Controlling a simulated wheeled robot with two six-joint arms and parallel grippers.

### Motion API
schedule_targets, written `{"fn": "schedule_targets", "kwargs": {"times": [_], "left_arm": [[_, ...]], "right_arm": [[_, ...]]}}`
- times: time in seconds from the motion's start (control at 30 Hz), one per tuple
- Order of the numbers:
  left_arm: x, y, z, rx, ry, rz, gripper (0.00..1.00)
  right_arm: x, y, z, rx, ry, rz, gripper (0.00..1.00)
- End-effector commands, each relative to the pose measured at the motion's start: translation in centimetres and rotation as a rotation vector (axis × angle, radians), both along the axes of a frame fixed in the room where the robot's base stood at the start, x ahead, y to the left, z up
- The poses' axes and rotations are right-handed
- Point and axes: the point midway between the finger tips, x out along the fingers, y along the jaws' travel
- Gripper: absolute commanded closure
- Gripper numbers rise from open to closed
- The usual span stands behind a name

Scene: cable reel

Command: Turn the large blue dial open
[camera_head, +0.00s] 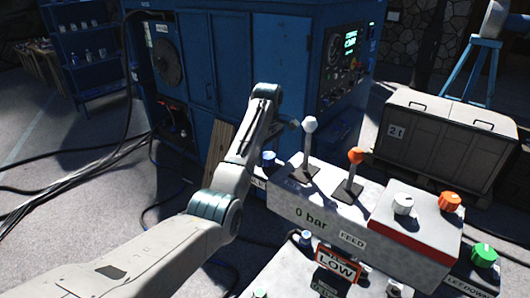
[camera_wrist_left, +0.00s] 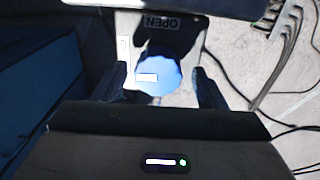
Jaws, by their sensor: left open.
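The large blue dial (camera_wrist_left: 160,77) is a round blue knob with a white mark, seen from above in the left wrist view. An OPEN label (camera_wrist_left: 160,22) shows upside down beside it on the pale panel. My left gripper (camera_wrist_left: 161,90) is open, with one dark finger on each side of the dial. Gaps show between fingers and dial, so I see no contact. In the head view my left arm reaches to the console's left end, where a blue knob (camera_head: 268,158) shows just below the wrist. The fingers are mostly hidden there. My right gripper is not in view.
The console (camera_head: 290,205) carries a white-topped lever (camera_head: 310,140), an orange-topped lever (camera_head: 354,170), a white knob (camera_head: 403,203) and an orange knob (camera_head: 449,201). A green knob (camera_head: 484,255) sits lower right. A blue cabinet (camera_head: 225,60) stands behind; black cables lie on the floor.

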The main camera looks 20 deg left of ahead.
Motion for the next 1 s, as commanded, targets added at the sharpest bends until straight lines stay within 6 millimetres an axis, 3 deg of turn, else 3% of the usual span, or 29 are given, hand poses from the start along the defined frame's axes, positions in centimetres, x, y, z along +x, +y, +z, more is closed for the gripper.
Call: {"fn": "schedule_targets", "kwargs": {"times": [0.17,0.27,0.4,0.7,1.0], "left_arm": [[0.0,0.0,0.0,0.0,0.0,0.0,0.35],[0.0,0.0,0.0,0.0,0.0,0.0,0.55],[0.0,0.1,0.0,0.001,0.0,0.001,0.8],[0.0,0.1,0.1,0.002,-0.001,-0.018,0.8],[0.1,0.2,0.1,0.003,-0.002,-0.167,0.8]], "right_arm": [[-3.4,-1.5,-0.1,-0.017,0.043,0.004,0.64],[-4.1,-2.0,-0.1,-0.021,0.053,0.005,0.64],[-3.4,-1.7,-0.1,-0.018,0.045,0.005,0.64],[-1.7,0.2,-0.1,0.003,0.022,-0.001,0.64],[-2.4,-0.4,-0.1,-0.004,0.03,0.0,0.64]]}}
